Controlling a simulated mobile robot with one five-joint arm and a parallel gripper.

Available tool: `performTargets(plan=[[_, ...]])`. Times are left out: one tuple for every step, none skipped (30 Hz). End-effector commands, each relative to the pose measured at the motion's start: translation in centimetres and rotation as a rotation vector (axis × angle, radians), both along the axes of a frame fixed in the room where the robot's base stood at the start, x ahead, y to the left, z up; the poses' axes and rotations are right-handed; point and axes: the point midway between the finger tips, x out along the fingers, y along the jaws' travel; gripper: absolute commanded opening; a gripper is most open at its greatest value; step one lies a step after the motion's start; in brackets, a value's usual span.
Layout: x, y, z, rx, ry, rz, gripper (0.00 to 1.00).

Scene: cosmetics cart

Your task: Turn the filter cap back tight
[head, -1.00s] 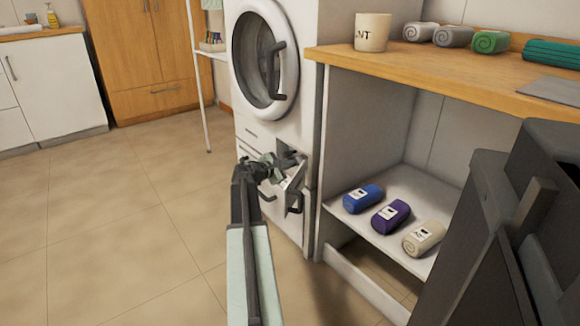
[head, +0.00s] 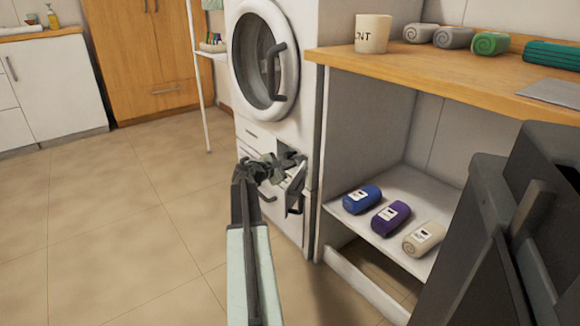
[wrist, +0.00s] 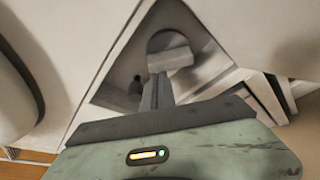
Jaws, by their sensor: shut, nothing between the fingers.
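The filter cap (wrist: 168,57) shows in the wrist view as a round grey piece with a pale raised bar, set in a recess low on the washer's front. My gripper (wrist: 155,84) is shut and empty, its fingers pointing at the cap just below the bar. I cannot tell whether the fingertips touch it. In the head view my gripper (head: 284,169) is at the small opening low on the white washer (head: 292,140). The cap is not distinguishable there behind my gripper. The small flap (head: 297,186) beside the opening stands open.
The washer's round door (head: 265,60) is above the opening. To the right, a shelf (head: 385,240) holds blue, purple and beige rolls under a wooden counter (head: 440,75). The tiled floor (head: 120,220) to the left is clear.

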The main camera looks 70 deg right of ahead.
Motion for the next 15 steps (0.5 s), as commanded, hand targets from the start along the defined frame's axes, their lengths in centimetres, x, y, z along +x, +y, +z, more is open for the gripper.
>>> performTargets(plan=[[-0.04,0.0,0.06,-0.001,0.0,-0.001,0.0],[-0.05,-0.01,0.08,-0.001,0.0,-0.001,0.0],[-0.05,-0.01,0.1,-0.001,0.0,-0.001,0.0],[-0.06,0.0,0.12,-0.001,0.0,-0.001,0.0],[-0.06,0.0,0.13,-0.001,0.0,-0.001,0.0],[-0.08,-0.01,0.16,-0.001,0.0,-0.001,0.0],[-0.09,0.0,0.19,-0.001,0.0,-0.001,0.0],[-0.08,-0.01,0.22,0.0,0.0,-0.001,0.0],[-0.11,0.0,0.27,0.0,0.0,-0.001,0.0],[-0.11,-0.01,0.3,0.0,0.0,-0.001,0.0],[-0.13,-0.01,0.34,-0.001,0.001,-0.002,0.0],[-0.14,-0.01,0.4,-0.001,0.001,-0.002,0.0],[-0.15,0.0,0.45,-0.001,0.001,-0.002,0.0],[-0.16,0.01,0.5,-0.001,0.001,-0.002,0.0],[-0.18,0.01,0.57,-0.001,0.001,-0.002,0.0]])
